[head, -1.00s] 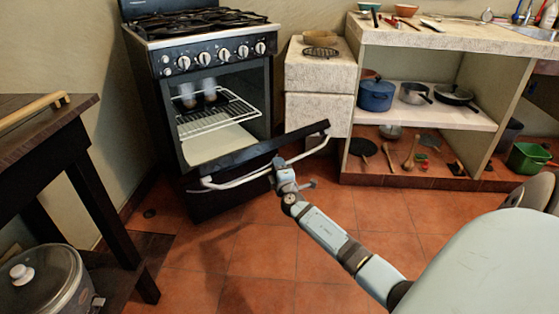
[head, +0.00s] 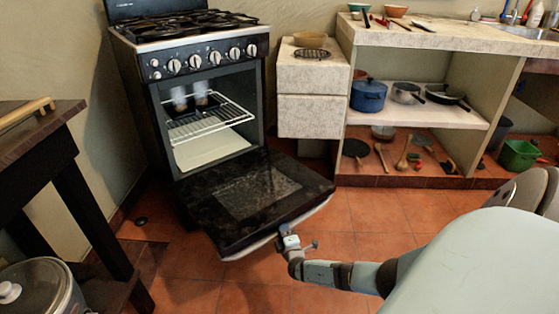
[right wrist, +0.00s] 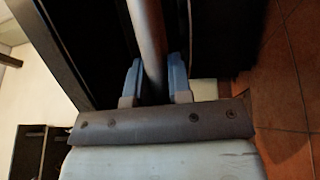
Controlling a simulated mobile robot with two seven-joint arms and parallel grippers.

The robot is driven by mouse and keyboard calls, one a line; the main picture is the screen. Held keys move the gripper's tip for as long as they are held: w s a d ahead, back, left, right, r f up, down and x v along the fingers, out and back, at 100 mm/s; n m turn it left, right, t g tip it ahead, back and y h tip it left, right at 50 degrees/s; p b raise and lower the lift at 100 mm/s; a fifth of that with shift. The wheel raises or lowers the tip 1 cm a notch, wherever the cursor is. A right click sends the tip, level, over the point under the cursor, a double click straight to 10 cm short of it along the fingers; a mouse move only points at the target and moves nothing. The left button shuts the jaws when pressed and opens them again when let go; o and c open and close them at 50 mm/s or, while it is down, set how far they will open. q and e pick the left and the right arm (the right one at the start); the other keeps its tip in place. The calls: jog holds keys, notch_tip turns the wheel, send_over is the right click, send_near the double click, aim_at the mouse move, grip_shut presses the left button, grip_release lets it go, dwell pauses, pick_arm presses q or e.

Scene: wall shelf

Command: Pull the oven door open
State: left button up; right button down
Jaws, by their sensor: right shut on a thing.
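The oven door (head: 258,195) of the black stove (head: 190,60) is folded far down, with its dark inner face and glass pane facing up. The oven cavity with its white rack (head: 210,116) is exposed. The pale handle bar (head: 250,246) runs along the door's outer edge. My right gripper (head: 287,240) is at the middle of that edge. In the right wrist view the blue fingers of my right gripper (right wrist: 156,80) are on both sides of the handle bar (right wrist: 150,35), shut on it. My left gripper does not show.
A dark wooden table (head: 50,135) stands at the left, with a lidded cooker (head: 40,285) below it. A stone shelf unit (head: 430,45) with pots and utensils stands at the right. Tiled floor (head: 370,215) is free in front of the shelf.

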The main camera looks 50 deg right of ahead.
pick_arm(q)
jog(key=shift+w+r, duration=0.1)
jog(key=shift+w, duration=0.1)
pick_arm(e)
jog(key=shift+w+d, duration=0.15)
jog(key=shift+w, duration=0.25)
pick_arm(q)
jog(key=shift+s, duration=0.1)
pick_arm(e)
jog(key=c, duration=0.9)
grip_release()
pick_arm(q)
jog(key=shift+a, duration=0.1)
pick_arm(e)
jog(key=shift+f, duration=0.2)
jog(key=shift+s, duration=0.15)
jog(key=shift+s+a, duration=0.2)
jog(key=shift+a, duration=0.05)
pick_arm(q)
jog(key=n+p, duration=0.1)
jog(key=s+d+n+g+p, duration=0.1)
jog(key=p, duration=0.1)
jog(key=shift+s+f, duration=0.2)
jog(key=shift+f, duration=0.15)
pick_arm(e)
jog(key=v, duration=1.3)
jog(key=shift+f, duration=0.1)
